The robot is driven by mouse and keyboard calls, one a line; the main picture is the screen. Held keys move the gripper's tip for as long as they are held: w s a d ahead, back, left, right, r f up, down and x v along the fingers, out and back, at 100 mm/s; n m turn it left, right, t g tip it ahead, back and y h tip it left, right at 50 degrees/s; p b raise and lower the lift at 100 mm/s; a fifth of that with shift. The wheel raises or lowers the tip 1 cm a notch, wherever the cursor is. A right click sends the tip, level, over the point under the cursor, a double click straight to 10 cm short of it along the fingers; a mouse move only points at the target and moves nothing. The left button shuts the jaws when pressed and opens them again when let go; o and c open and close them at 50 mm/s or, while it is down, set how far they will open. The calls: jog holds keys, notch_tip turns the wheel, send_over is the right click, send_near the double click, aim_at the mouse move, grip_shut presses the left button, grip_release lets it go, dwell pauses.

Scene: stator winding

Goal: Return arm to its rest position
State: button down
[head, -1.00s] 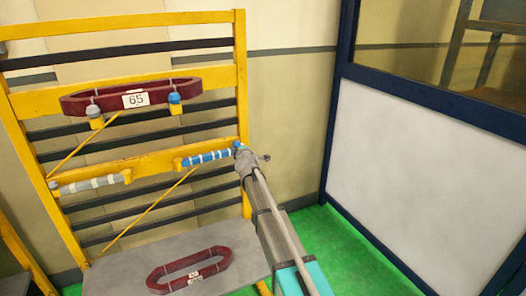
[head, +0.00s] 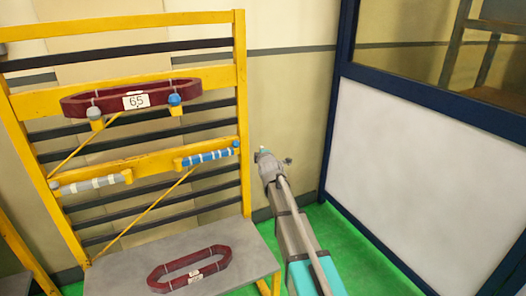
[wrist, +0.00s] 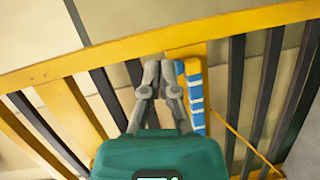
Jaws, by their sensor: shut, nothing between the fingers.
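My gripper (head: 262,154) is in the head view, right of the yellow rack (head: 241,100) and apart from it. In the wrist view my gripper (wrist: 158,66) has its fingertips together with nothing between them. The blue-and-white striped peg (head: 208,157) sticks out from the rack's middle bar, left of my gripper. It also shows in the wrist view (wrist: 195,98), just right of the fingers.
A dark red coil (head: 130,97) labelled 65 rests on the upper pegs. Another red coil (head: 190,268) lies on the grey shelf (head: 120,270). A grey-and-white peg (head: 90,184) is at left. A blue-framed white partition (head: 425,185) stands at right. Green floor (head: 345,240) lies between.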

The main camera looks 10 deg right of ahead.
jog(key=shift+s+d, duration=0.1)
jog(key=shift+d, duration=0.05)
dwell(0.3)
jog(key=s+d+f+m+g+p, duration=0.1)
jog(key=s+m+g, duration=0.4)
jog(key=s, duration=0.8)
jog(key=s+d+f+m+g+p, duration=0.2)
jog(key=s+m+g+p, duration=0.3)
jog(key=s, duration=0.9)
jog(key=s+d+f+m+g+p, duration=0.2)
jog(key=s+m+g, duration=0.4)
jog(key=s, duration=0.8)
jog(key=shift+s+f+m+h+p, duration=0.2)
jog(key=shift+f+m+h+p, duration=0.15)
jog(key=shift+f+p, duration=0.4)
